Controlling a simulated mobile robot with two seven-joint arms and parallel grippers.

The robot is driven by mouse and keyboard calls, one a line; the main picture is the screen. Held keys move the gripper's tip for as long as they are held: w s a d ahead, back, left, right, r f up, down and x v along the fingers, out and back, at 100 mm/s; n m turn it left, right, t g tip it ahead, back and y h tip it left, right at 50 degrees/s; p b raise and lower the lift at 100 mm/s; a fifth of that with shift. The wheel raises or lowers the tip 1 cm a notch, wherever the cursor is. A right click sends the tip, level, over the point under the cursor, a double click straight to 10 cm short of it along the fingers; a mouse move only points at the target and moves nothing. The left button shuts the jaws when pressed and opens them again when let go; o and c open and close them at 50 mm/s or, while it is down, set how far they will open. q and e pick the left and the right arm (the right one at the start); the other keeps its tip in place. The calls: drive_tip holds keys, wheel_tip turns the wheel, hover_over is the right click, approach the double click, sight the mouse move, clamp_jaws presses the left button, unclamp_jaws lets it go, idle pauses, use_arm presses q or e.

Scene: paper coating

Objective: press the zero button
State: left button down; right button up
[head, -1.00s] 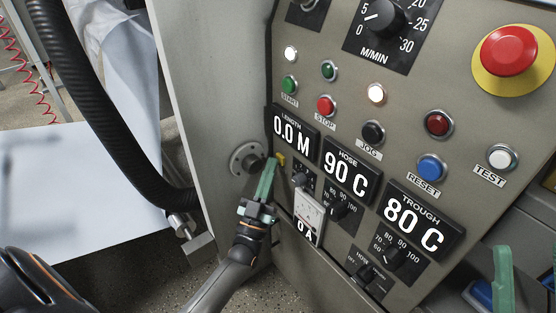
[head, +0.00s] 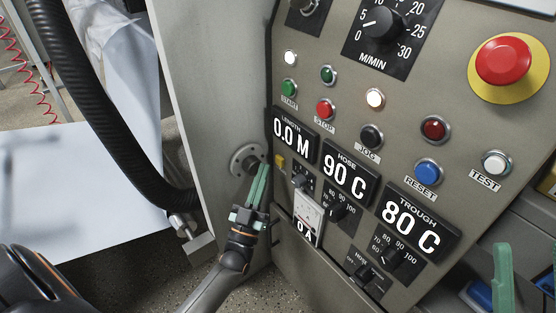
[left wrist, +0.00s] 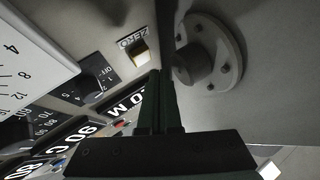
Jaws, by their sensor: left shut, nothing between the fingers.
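The zero button is a small yellow button (head: 280,161) below the LENGTH display (head: 293,136), which reads 0.0 M. In the left wrist view the yellow button (left wrist: 139,53) sits beside its ZERO label (left wrist: 132,38). My left gripper (head: 263,168) is shut and empty, its green fingertips just left of the button and apart from it. In the left wrist view its fingers (left wrist: 160,78) point up the panel beside the button. My right gripper (head: 527,262) shows at the lower right edge with its green fingers spread, far from the button.
A round flange (head: 245,159) stands out from the side wall close to my left fingers. A selector knob (head: 300,180) and a meter (head: 308,213) lie below the button. A black hose (head: 110,110) hangs at the left. A red emergency button (head: 504,61) is at upper right.

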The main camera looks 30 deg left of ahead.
use_arm(q)
drive_tip(key=shift+s+a+p, duration=0.2)
drive_tip(key=shift+s+a, duration=0.1)
drive_tip(key=shift+s, duration=0.35)
drive_tip(key=shift+s+a+p, duration=0.25)
drive_tip(key=shift+s, duration=0.4)
drive_tip(key=shift+s+a+p, duration=0.2)
drive_tip(key=shift+s+a, duration=0.1)
drive_tip(key=shift+s, duration=0.35)
